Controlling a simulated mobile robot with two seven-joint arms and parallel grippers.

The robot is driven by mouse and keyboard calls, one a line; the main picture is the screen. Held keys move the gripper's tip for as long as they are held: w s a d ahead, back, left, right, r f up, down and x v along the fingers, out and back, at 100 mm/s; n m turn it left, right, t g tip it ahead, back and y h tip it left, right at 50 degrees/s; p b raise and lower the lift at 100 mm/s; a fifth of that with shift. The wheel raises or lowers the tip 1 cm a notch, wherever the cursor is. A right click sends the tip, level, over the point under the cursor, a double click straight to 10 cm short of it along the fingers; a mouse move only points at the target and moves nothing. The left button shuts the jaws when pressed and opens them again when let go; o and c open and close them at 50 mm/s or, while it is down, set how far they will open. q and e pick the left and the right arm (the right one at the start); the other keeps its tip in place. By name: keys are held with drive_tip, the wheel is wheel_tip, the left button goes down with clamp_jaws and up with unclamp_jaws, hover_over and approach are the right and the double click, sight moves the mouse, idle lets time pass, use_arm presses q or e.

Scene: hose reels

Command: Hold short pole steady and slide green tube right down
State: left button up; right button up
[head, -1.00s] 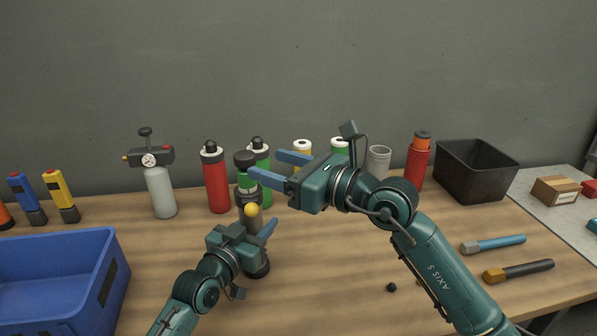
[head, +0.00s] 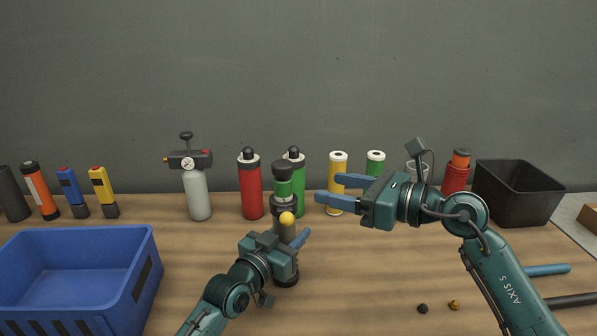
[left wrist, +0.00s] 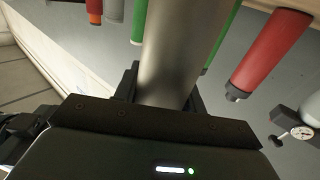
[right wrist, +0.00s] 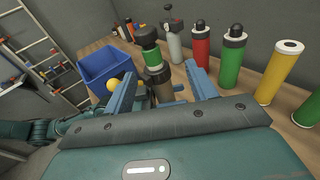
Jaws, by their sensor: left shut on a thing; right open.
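The short pole (head: 288,234) stands upright on the table, grey with a dark base. It carries a green tube (head: 283,188) near its top, between a dark cap and a dark collar. My left gripper (head: 288,243) is shut on the pole below the collar; the grey pole also fills the jaws in the left wrist view (left wrist: 180,50). A yellow ball (head: 286,218) shows in front of the pole. My right gripper (head: 325,188) is open and empty, to the right of the tube. In the right wrist view, the green tube (right wrist: 152,52) shows beyond the open fingers.
A red bottle (head: 250,188) and a green bottle (head: 300,190) stand close behind the pole. Yellow (head: 338,185) and green (head: 375,165) cylinders stand further right. A blue bin (head: 75,275) is at left, a black bin (head: 518,195) at right.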

sight(282, 163)
drive_tip(key=w+a+n+g+y, duration=0.1)
drive_tip(key=a+g, duration=0.1)
drive_tip(key=a, duration=0.1)
drive_tip(key=w+a+r+n+g+y, duration=0.1)
drive_tip(key=w+a+n+g, duration=0.1)
drive_tip(key=a, duration=0.1)
drive_tip(key=w+a+r+n+g+y, duration=0.1)
drive_tip(key=a+n+g+y, duration=0.1)
drive_tip(key=a, duration=0.2)
drive_tip(key=shift+w, duration=0.35)
drive_tip(key=shift+d, duration=0.1)
drive_tip(key=shift+c, duration=0.5)
clamp_jaws()
